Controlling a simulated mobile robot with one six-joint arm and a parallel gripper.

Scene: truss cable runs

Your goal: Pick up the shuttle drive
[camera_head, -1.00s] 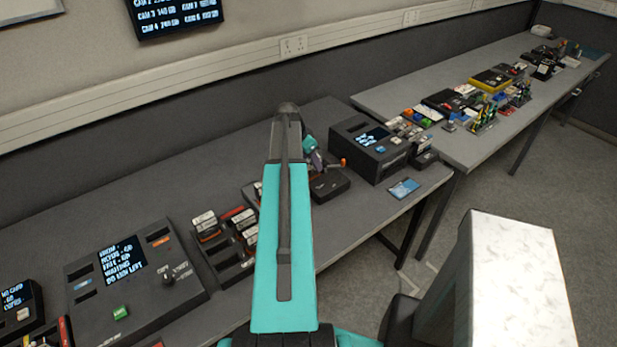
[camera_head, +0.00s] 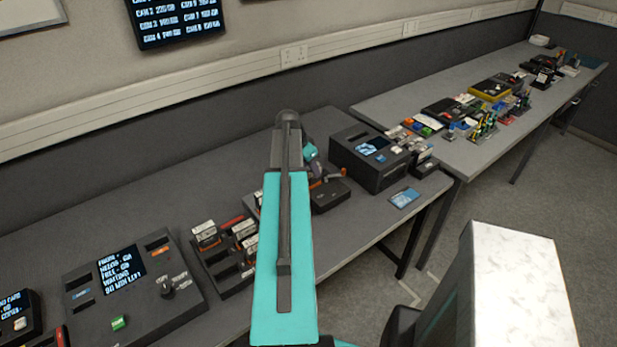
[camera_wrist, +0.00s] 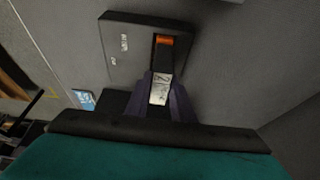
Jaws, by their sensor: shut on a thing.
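My gripper (camera_wrist: 161,95) is shut on a dark, slim drive with a white label (camera_wrist: 159,92) and an orange end (camera_wrist: 164,40), taken to be the shuttle drive. In the wrist view the drive points up over a dark box (camera_wrist: 120,55); I cannot tell whether it touches the box. In the head view my gripper (camera_head: 313,160) is partly hidden behind my teal arm. The drive's orange end (camera_head: 342,173) shows just right of it, above the low dark box (camera_head: 332,196).
A dark unit with a screen (camera_head: 365,158) stands right of the gripper, with a blue card (camera_head: 405,198) at the bench edge. A rack of drives (camera_head: 222,250) and a console (camera_head: 130,285) are at left. The second bench (camera_head: 385,95) carries many small items.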

